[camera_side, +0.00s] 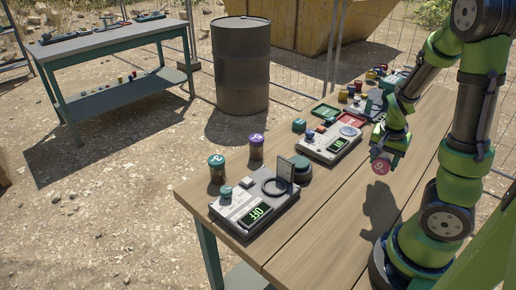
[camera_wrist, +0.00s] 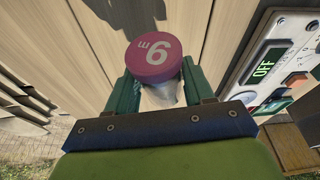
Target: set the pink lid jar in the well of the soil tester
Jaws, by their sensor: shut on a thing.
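My gripper (camera_side: 385,150) is shut on the pink lid jar (camera_side: 380,166) and holds it above the right part of the table. In the wrist view the jar's round pink lid (camera_wrist: 153,58) faces the camera with a white mark on it, and the jar body below is mostly hidden between the fingers (camera_wrist: 163,88). A grey tester (camera_side: 235,211) lies at the table's near left corner. It has a dark-ringed well (camera_side: 276,187), a raised flap (camera_side: 286,169) and a display (camera_side: 257,212) reading OFF. The well looks empty. The jar is apart from it, to the right.
A second grey device (camera_side: 322,146) and trays lie farther back. The table's front right is clear.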

